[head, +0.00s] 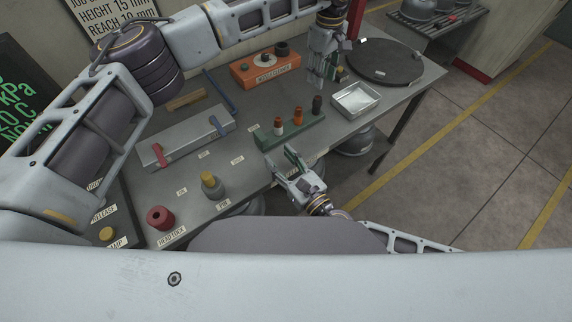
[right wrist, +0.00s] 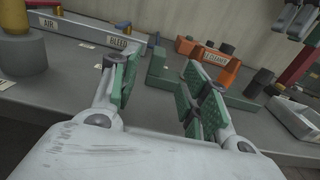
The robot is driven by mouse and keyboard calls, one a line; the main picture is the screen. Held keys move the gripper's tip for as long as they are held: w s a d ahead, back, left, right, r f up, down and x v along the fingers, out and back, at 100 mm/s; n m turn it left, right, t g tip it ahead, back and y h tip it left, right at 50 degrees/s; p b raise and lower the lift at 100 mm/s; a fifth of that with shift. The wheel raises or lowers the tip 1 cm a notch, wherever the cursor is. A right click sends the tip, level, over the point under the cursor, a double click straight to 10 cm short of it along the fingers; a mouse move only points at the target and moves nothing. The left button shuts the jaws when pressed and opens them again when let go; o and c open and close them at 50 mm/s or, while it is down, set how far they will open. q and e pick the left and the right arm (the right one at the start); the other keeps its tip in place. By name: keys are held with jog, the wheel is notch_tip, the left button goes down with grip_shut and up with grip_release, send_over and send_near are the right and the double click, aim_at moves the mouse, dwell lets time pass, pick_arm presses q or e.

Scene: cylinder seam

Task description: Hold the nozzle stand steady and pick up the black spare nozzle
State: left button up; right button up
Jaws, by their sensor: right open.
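The black one (right wrist: 262,80) is at the stand's right end. My right gripper (head: 281,160) is open and empty at the bench's front edge, in front of the stand's left part. In the right wrist view its fingers (right wrist: 156,88) partly hide the stand (right wrist: 157,70). My left gripper (head: 321,82) points down behind the black nozzle, its fingers apart and empty.
A white tray (head: 356,99) lies right of the stand, with a dark round plate (head: 385,61) beyond. An orange block (head: 264,69) stands behind. A grey box with red and blue levers (head: 188,135) lies left. The bench ends just in front of the stand.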

aim_at(265, 141)
jog(key=shift+x, duration=5.45)
jog(key=shift+c, duration=0.4)
grip_shut()
